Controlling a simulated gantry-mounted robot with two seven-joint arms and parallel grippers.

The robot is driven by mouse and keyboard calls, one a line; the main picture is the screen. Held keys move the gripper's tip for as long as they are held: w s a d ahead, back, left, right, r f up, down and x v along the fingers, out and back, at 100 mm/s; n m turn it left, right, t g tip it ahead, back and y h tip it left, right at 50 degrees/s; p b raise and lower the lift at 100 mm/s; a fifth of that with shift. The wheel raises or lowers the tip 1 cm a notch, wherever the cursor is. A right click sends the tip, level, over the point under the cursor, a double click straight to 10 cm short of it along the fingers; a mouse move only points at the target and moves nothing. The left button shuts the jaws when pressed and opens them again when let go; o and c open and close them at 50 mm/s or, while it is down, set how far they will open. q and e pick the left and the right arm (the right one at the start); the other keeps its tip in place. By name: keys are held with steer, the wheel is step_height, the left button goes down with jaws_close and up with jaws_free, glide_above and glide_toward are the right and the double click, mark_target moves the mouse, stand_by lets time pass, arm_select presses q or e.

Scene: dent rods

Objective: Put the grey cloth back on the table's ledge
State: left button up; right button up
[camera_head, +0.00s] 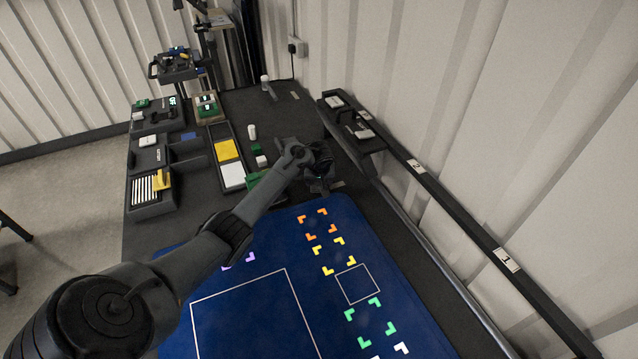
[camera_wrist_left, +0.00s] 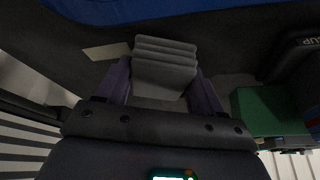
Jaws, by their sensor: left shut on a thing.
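The grey cloth (camera_wrist_left: 166,62) shows in the left wrist view as a folded, layered block between my fingers. My left gripper (camera_wrist_left: 160,78) is shut on it. In the head view, my left gripper (camera_head: 322,178) is above the dark table, just beyond the far edge of the blue mat. I cannot make out the cloth there. A long dark ledge (camera_head: 462,212) runs along the wall to the right of the gripper, with small white number labels. My right gripper is not in view.
The blue mat (camera_head: 240,318) with coloured corner marks covers the near table. A tray with yellow and white blocks (camera_head: 226,151) stands to the left of the gripper. A dark holder (camera_head: 366,142) sits at the ledge's far part. A green block (camera_wrist_left: 268,112) is beside the gripper.

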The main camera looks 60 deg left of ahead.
arm_select(q)
steer(key=shift+f, duration=0.3)
steer(key=o, duration=1)
steer(key=shift+f, duration=0.1)
steer(key=shift+d+r+p, duration=0.1)
steer(key=shift+r+p, duration=0.2)
steer(key=shift+r, duration=0.25)
steer(key=p+v, duration=0.3)
steer(key=v, duration=0.8)
steer(key=shift+s+p, duration=0.15)
steer(key=shift+p, duration=0.2)
steer(key=shift+r, duration=0.15)
